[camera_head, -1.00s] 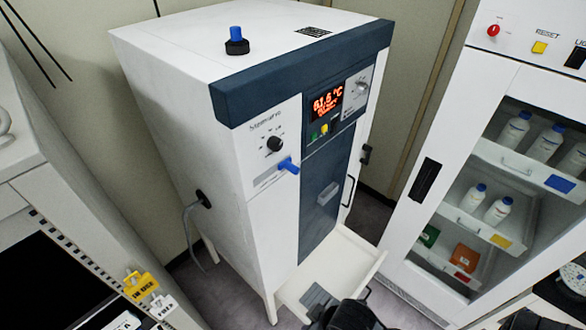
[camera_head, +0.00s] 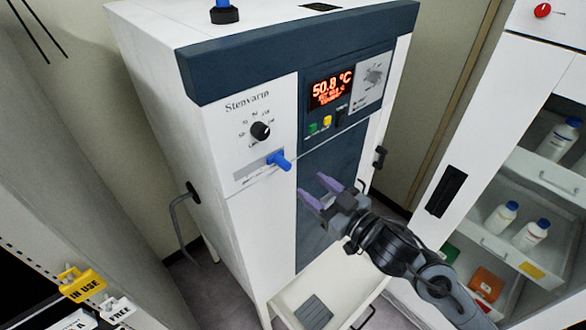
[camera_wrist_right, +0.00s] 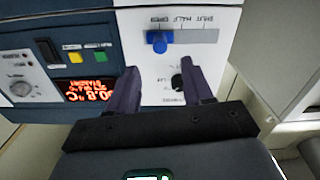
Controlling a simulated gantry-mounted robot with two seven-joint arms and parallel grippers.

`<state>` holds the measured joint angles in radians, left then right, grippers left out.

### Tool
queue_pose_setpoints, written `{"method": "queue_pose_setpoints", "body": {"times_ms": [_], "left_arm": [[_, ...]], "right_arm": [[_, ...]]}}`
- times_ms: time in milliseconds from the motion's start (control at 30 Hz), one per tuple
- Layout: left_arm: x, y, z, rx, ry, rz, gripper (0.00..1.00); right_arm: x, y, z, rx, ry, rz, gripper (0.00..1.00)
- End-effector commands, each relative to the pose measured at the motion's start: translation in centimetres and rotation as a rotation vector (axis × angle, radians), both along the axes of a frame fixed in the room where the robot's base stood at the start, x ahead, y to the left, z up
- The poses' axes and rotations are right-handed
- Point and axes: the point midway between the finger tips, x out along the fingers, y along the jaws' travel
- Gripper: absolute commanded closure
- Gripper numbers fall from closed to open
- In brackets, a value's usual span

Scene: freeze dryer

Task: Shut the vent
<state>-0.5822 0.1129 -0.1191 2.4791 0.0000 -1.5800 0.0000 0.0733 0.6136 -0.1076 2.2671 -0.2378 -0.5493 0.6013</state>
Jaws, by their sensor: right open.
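A blue slider knob (camera_head: 278,160) sticks out from a short grey slot (camera_head: 246,174) on the white front panel of the freeze dryer (camera_head: 235,215). The knob is at the slot's right end in the head view. The right wrist view sees the panel upside down, with the blue knob (camera_wrist_right: 159,40) by the OPEN label; HALF and SHUT follow along the slot. My right gripper (camera_head: 313,187) is open and empty, below and right of the knob, apart from it. Its two purple fingers (camera_wrist_right: 160,78) show in the wrist view. My left gripper is not in view.
A black dial (camera_head: 260,131) sits above the slot, and a lit display (camera_head: 331,88) is to the right. A pulled-out white drawer (camera_head: 345,300) is below my right arm. A glass-fronted cabinet (camera_head: 470,130) stands at right. Another blue knob (camera_head: 223,10) is on top.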

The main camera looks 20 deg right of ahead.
Motion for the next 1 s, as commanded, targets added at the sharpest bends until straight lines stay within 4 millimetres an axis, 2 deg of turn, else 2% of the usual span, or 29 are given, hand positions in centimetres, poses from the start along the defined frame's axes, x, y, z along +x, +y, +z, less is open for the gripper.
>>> {"method": "queue_pose_setpoints", "body": {"times_ms": [400,600,800,1000], "left_arm": [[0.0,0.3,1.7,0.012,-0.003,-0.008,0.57],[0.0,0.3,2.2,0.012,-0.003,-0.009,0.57],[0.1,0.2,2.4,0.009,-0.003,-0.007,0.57],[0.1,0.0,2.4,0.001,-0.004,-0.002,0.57]], "right_arm": [[6.0,2.1,0.3,0.003,0.000,-0.001,0.49],[8.3,2.9,0.2,0.002,0.002,0.000,0.49],[9.3,3.2,0.1,0.000,0.000,0.000,0.49],[9.5,3.3,0.0,0.000,0.001,0.000,0.49]]}}
